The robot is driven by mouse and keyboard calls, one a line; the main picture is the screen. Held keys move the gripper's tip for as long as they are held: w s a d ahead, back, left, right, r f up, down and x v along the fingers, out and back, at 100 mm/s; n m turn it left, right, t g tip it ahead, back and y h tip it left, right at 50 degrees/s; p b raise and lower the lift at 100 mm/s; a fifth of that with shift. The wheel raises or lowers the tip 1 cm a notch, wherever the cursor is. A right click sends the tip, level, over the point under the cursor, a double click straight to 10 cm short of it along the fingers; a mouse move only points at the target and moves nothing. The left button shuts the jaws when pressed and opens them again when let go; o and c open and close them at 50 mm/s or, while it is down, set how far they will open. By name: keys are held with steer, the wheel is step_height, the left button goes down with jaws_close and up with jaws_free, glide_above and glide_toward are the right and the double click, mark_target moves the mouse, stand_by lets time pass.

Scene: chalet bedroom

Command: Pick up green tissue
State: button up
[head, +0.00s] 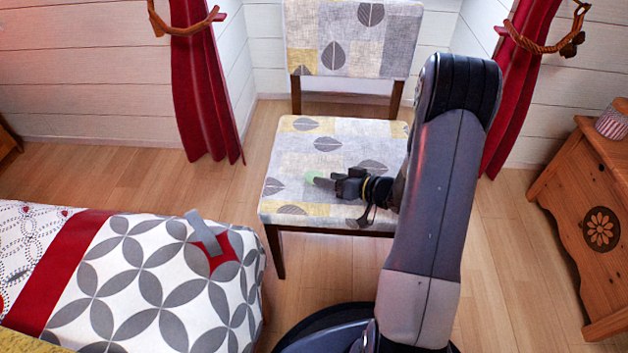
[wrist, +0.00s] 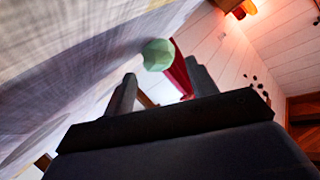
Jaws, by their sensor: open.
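The green tissue (head: 312,177) is a small pale green crumpled ball on the seat of the patterned chair (head: 292,135). It also shows in the wrist view (wrist: 158,54), just beyond the fingertips and between their lines. My gripper (head: 333,183) is low over the chair seat, pointing left at the tissue. In the wrist view its two fingers (wrist: 163,80) stand apart with nothing between them. The head view partly hides the tissue's right side behind the fingertips. I cannot tell whether a fingertip touches it.
A bed (head: 95,310) with a grey object (head: 203,232) on its cover is at the lower left. A wooden cabinet (head: 575,195) stands at the right. Red curtains (head: 203,90) hang behind the chair on both sides. Bare wooden floor (head: 130,175) lies between bed and curtain.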

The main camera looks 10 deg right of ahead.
steer(key=shift+b+x, duration=0.4)
steer(key=shift+x, duration=1.15)
steer(key=shift+c, duration=0.2)
steer(key=shift+s, duration=0.1)
steer(key=c, duration=0.7)
